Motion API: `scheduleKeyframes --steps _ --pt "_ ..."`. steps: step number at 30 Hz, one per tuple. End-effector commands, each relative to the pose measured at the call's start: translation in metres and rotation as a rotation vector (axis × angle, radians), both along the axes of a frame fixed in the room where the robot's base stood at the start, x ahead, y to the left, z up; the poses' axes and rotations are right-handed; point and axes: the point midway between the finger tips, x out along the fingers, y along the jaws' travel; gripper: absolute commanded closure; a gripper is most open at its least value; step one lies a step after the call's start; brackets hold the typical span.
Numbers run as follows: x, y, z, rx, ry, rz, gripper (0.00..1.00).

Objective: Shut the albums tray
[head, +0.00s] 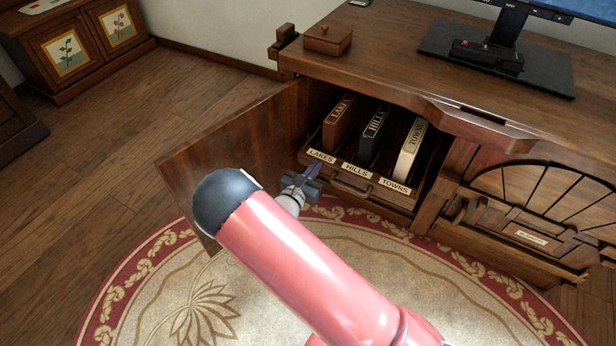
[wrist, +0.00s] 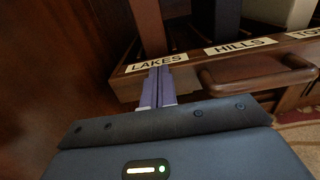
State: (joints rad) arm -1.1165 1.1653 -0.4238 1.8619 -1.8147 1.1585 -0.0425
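The albums tray (head: 360,182) is a wooden pull-out tray inside the open left cabinet of the desk, with labels LAKES, HILLS and TOWNS along its front edge. Three albums stand upright in it: brown LAKES (head: 338,122), black HILLS (head: 373,136) and cream TOWNS (head: 410,150). Its bar handle (wrist: 258,76) is on the front face. My gripper (head: 312,170) is at the tray's front left, by the LAKES label. In the wrist view its purple fingers (wrist: 158,86) lie close together at the tray front, left of the handle, with nothing seen between them. I cannot tell whether they touch the tray.
The open cabinet door (head: 235,145) stands to the left of the tray, close to my gripper. A patterned oval rug (head: 180,290) covers the floor in front. A slatted, arched panel (head: 535,200) is at the right. A small wooden box (head: 328,39) sits on the desk top.

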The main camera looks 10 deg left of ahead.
Motion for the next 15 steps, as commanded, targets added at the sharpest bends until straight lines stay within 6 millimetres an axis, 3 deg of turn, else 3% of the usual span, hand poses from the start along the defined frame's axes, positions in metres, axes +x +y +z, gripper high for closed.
scheduleKeyframes --steps 15 --pt "0.092 -0.035 -0.002 0.001 -0.004 -0.003 1.0"
